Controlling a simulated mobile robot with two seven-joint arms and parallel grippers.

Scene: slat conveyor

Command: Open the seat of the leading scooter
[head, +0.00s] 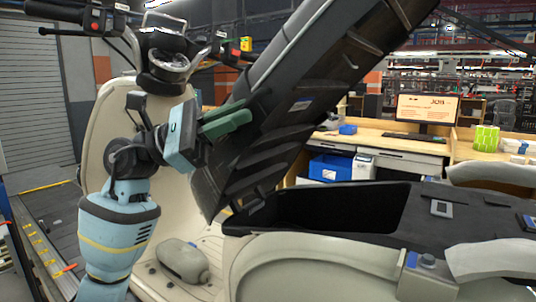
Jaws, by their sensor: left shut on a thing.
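The scooter (330,265) is cream-coloured and fills the middle and right of the head view, with its handlebars at the top left. Its black seat (310,85) is raised and tilted steeply, its low end at the front of the seat opening and its ribbed underside showing. The black storage well (330,205) below it is uncovered. My left gripper (228,118), with green fingers, is shut on the seat near its lower part. Exactly where the fingers grip is partly hidden. My right gripper is out of view.
A wooden workbench (390,138) with a monitor (427,108) and a blue bin (330,167) stands behind the scooter. The handlebars (150,30) rise close above my left arm. A grey rounded object (183,260) lies on the scooter's footboard.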

